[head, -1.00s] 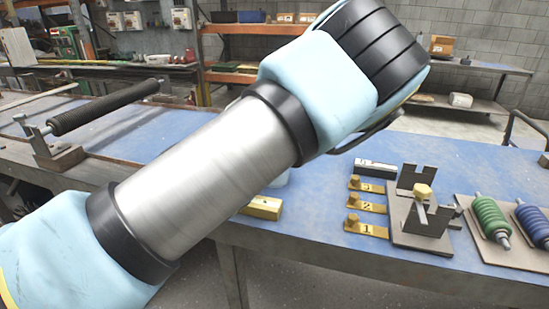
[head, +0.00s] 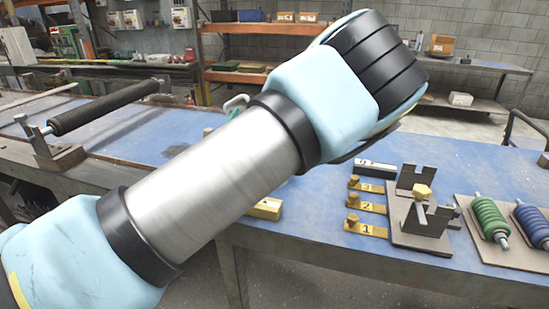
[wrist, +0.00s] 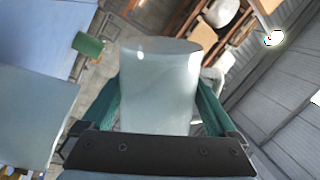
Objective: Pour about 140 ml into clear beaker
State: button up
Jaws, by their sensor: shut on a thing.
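In the wrist view my gripper (wrist: 158,100) has its green fingers on both sides of a pale, translucent cup-like vessel (wrist: 158,85) and is shut on it. Its contents and fill level cannot be made out. In the head view my arm hides most of the gripper and vessel. Only a small pale, curved piece (head: 236,103), perhaps the vessel's handle, shows above the arm with a bit of teal. I cannot pick out the clear beaker for sure in either view.
The blue bench (head: 300,220) carries a black roller (head: 105,107) at left. Numbered brass pieces (head: 366,229), a dark notched stand (head: 425,215) and green (head: 490,218) and blue (head: 533,222) coils are at right.

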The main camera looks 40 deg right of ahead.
jog(key=shift+w+r, duration=0.1)
jog(key=shift+w, duration=0.1)
jog(key=shift+w+a, duration=0.25)
jog(key=shift+w, duration=0.15)
jog(key=shift+w+a+r, duration=0.1)
jog(key=shift+w+a, duration=0.1)
jog(key=shift+w, duration=0.05)
dwell(0.5)
jog(key=shift+r+m+p, duration=0.25)
jog(key=shift+m+p, duration=0.15)
jog(key=shift+m, duration=0.3)
dwell(2.5)
jog(key=shift+m+h, duration=0.4)
jog(key=shift+m, duration=0.2)
dwell(3.0)
